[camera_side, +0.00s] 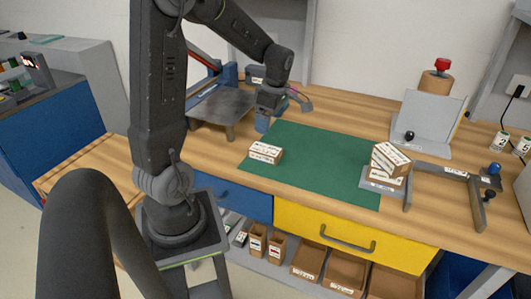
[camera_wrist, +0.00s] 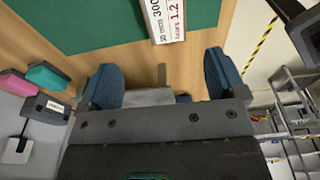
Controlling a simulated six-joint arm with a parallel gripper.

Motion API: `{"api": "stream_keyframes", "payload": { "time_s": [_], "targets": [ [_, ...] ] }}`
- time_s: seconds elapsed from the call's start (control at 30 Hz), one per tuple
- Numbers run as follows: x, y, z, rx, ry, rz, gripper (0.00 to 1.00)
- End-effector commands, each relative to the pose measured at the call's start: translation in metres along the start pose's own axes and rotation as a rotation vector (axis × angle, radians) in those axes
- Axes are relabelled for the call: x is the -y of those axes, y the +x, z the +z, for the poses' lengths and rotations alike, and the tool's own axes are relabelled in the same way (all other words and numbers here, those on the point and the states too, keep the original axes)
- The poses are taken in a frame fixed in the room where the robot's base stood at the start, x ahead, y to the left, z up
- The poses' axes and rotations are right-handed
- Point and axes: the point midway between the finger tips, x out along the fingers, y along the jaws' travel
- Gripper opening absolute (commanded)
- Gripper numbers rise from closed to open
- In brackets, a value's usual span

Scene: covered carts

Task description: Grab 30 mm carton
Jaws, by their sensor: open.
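A white-labelled brown carton (camera_side: 265,153) lies flat on the left part of the green mat in the side view. More such cartons (camera_side: 391,158) are stacked, the top one tilted, at the mat's right edge. Which carton is the 30 mm one cannot be read. In the wrist view a carton (camera_wrist: 166,18) with printing that includes "300" and "1.2" lies on the mat, partly cut off by the top edge. My gripper (camera_wrist: 162,78) is open and empty, its blue fingertips short of that carton. In the side view my gripper (camera_side: 288,106) is above the table behind the mat.
The green mat (camera_side: 318,158) is clear between the carton and the stack. The stack rests on a grey plate (camera_side: 377,185). Right of it stand a grey bracket (camera_side: 450,170) and an upright panel (camera_side: 432,118). A dark metal platform (camera_side: 222,106) stands left of my gripper.

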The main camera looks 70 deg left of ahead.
Motion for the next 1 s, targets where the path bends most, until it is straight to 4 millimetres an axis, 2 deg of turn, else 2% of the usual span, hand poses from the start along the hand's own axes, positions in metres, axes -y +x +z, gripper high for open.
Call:
{"api": "stream_keyframes", "payload": {
  "time_s": [0.03, 0.2, 0.47, 0.67, 0.8, 1.0],
  "targets": [
    [0.001, 0.012, 0.0, -0.001, 0.0, -0.006, 0.89],
    [0.001, 0.041, 0.001, -0.001, 0.003, -0.003, 0.89],
    [0.002, 0.059, 0.002, 0.0, 0.004, 0.0, 0.89],
    [0.01, 0.087, 0.008, 0.0, 0.005, -0.004, 0.89],
    [0.009, 0.102, 0.007, 0.0, 0.004, -0.002, 0.89],
    [0.008, 0.106, 0.007, 0.001, 0.004, 0.002, 0.89]
  ]
}}
